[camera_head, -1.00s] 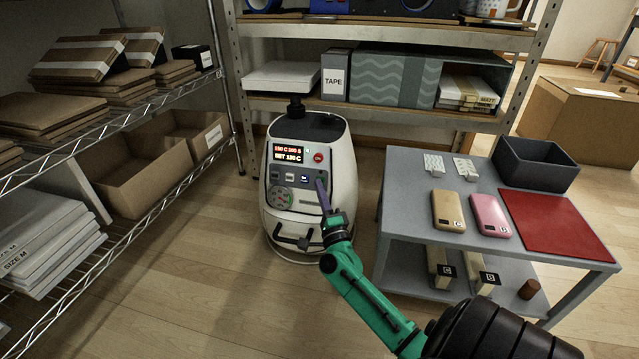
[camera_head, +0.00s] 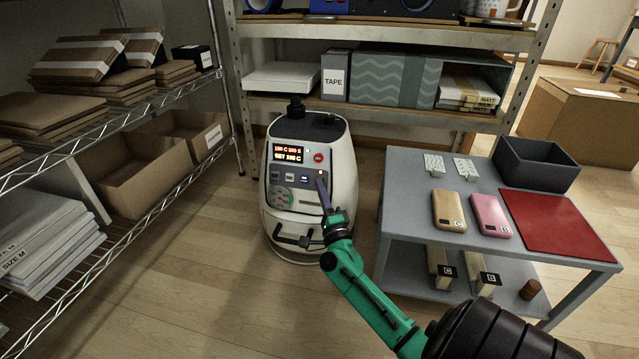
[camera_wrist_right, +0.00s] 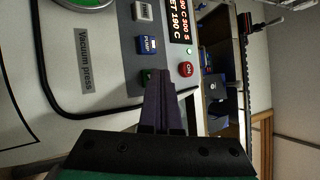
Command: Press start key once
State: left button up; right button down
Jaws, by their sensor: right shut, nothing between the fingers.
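A round red ON button (camera_head: 318,157) sits right of the display. Below is a row of keys, including a blue key (camera_wrist_right: 147,45). In the right wrist view a green key (camera_wrist_right: 146,76) is partly hidden behind my fingertips; its label is unreadable. My right gripper (camera_head: 321,184) is shut and empty, its purple fingers pointing at the right end of the key row. Whether the tips touch the key cannot be told. My left gripper is out of view.
A grey table (camera_head: 410,230) with phones, a red mat (camera_head: 555,222) and a dark bin (camera_head: 535,165) stands to the right. A wire shelf (camera_head: 150,115) with boxes is on the left. A metal shelf unit (camera_head: 400,112) stands behind the press.

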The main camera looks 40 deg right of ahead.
dwell(0.3)
jog(key=shift+s+a+r+p, duration=0.2)
jog(key=shift+s+a+p, duration=0.3)
jog(key=shift+a+p, duration=0.15)
jog(key=s+a+p, duration=0.1)
jog(key=a+p, duration=0.1)
jog(key=s+a+r+p, duration=0.1)
jog(key=a, duration=0.1)
jog(key=shift+s+r, duration=0.1)
jog(key=shift+s, duration=0.25)
dwell(0.6)
